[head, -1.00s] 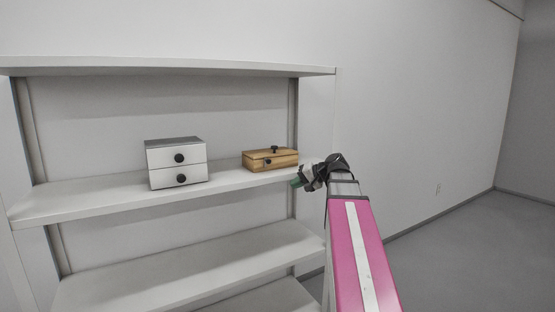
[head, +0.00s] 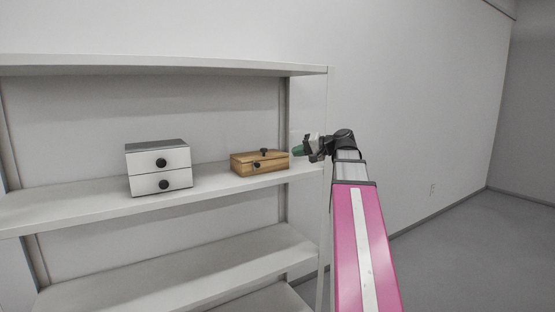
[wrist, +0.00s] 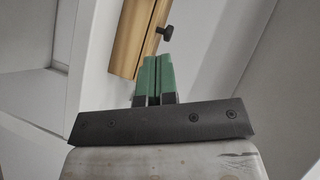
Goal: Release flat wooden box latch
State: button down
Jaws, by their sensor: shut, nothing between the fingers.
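The flat wooden box (head: 262,167) sits on the middle shelf near its right end, with a dark knob (head: 264,151) on its lid and a dark latch (head: 256,164) on its front. My gripper (head: 298,151) is just right of the box, at about lid height. In the wrist view the green fingers (wrist: 154,76) are together with nothing between them. Part of the box (wrist: 127,45) shows beyond the fingertips, with a dark knob (wrist: 165,33) at its edge. The box's latch cannot be made out clearly in the wrist view.
A white box with two drawers and dark knobs (head: 158,170) stands left of the wooden box on the same shelf (head: 90,199). Another shelf (head: 160,67) is above and one (head: 170,268) below. The space right of the shelf unit is free up to the wall.

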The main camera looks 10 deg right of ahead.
jog(key=x, duration=1)
jog(key=shift+s+a+f, duration=0.2)
jog(key=shift+a+f, duration=0.1)
jog(key=shift+a, duration=0.2)
jog(key=shift+s+a+f, duration=0.2)
jog(key=shift+a+f, duration=0.15)
jog(key=shift+a, duration=0.15)
jog(key=shift+a+f, duration=0.3)
jog(key=shift+a, duration=0.35)
jog(key=shift+r, duration=0.1)
jog(key=shift+s+a, duration=0.1)
jog(key=shift+n+h, duration=0.3)
